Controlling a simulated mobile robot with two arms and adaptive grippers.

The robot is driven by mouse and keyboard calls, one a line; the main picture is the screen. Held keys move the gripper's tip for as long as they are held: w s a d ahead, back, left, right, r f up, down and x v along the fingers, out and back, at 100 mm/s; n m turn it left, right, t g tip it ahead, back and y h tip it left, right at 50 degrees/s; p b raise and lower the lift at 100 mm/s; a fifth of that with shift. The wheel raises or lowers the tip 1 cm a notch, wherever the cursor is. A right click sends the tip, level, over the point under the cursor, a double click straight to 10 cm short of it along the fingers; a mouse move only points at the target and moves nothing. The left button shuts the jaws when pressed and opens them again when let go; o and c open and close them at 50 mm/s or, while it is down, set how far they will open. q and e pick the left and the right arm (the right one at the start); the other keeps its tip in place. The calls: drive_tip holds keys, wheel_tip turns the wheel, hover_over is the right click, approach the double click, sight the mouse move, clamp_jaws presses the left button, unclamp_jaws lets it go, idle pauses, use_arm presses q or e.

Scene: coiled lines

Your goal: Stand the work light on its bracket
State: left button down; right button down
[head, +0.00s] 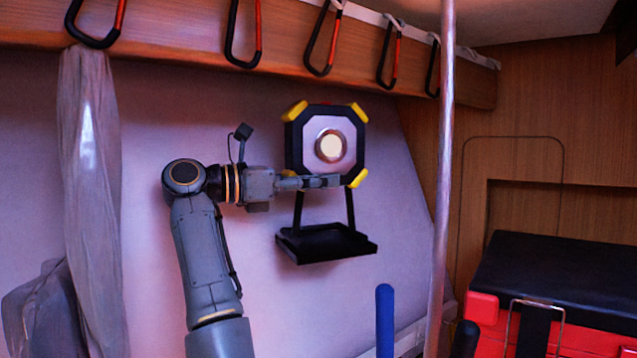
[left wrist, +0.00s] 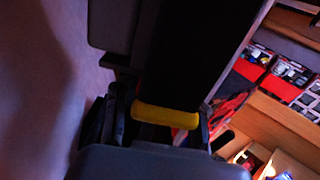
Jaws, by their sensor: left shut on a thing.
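The work light (head: 348,117) is a dark, eight-sided lamp with yellow corner pieces and a round lit centre. It is upright in front of the wall. My left gripper (head: 328,182) reaches in from the left and is shut on the light's lower edge. The black bracket (head: 326,247) is a shallow tray with two thin struts on the wall, below the light. A gap shows between light and tray; the struts' upper ends are hidden. In the left wrist view a yellow corner piece (left wrist: 165,115) sits between the fingers. My right gripper is not in view.
Several carabiners (head: 322,40) hang from the wooden rail above. A vertical pole (head: 441,180) stands right of the light. A grey cloth (head: 90,190) hangs at left. A red case with a black lid (head: 560,275) is at lower right. A blue-handled thing (head: 385,315) stands below the bracket.

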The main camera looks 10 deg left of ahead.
use_arm(q)
drive_tip(key=shift+s+f+b, duration=0.1)
drive_tip(key=shift+f+b, duration=0.15)
drive_tip(key=shift+b, duration=0.05)
idle(0.5)
drive_tip(key=c, duration=1.1)
unclamp_jaws()
drive_tip(key=o, duration=0.4)
drive_tip(key=shift+s, duration=0.1)
